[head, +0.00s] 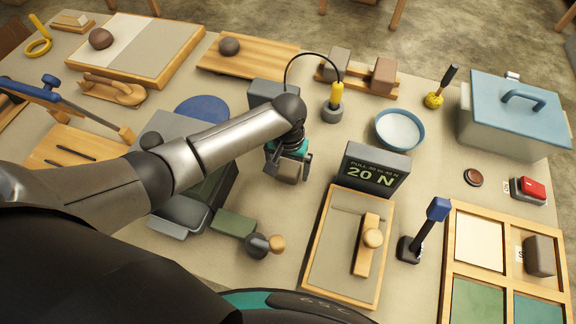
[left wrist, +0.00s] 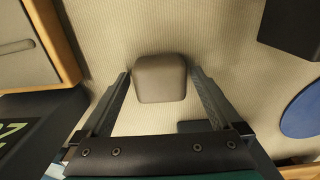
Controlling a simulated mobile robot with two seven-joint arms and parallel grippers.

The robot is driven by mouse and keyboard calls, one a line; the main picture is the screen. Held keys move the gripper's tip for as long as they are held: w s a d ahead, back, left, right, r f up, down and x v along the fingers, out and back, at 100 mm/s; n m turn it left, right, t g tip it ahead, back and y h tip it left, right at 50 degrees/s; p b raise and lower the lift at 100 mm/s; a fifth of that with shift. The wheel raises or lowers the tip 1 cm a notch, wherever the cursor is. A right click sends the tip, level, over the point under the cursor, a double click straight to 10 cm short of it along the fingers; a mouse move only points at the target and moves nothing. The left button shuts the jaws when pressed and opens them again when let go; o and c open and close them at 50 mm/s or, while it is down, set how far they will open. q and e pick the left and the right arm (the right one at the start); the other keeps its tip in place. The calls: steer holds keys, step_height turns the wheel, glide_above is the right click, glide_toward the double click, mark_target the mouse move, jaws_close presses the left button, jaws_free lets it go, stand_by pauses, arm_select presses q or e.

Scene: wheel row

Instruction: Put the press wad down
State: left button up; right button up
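The press wad, a grey-brown block with rounded edges, sits between the two fingertips of my left gripper (head: 289,168). In the left wrist view the wad (left wrist: 160,78) fills nearly all the space between the fingertips, one finger close against each side, and the gripper (left wrist: 160,75) looks shut on it. In the head view the wad (head: 288,172) shows just under the gripper, above the beige table between the grey press and the 20 N display. Whether its underside touches the table cannot be told. My right gripper is not in view.
The 20 N display (head: 371,168) stands just right of the gripper, with a wood-rimmed tray (head: 320,270) in front. The grey press (head: 185,215) is to the left, partly behind my arm. A blue disc (head: 203,107) lies behind it. A small patch of bare table surrounds the wad.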

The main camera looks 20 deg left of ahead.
mark_target(288, 167)
arm_select(q)
step_height(288, 167, up, 12)
steer(key=p, duration=0.3)
steer(key=shift+r+p, duration=0.15)
steer(key=shift+p, duration=0.15)
stand_by(0.5)
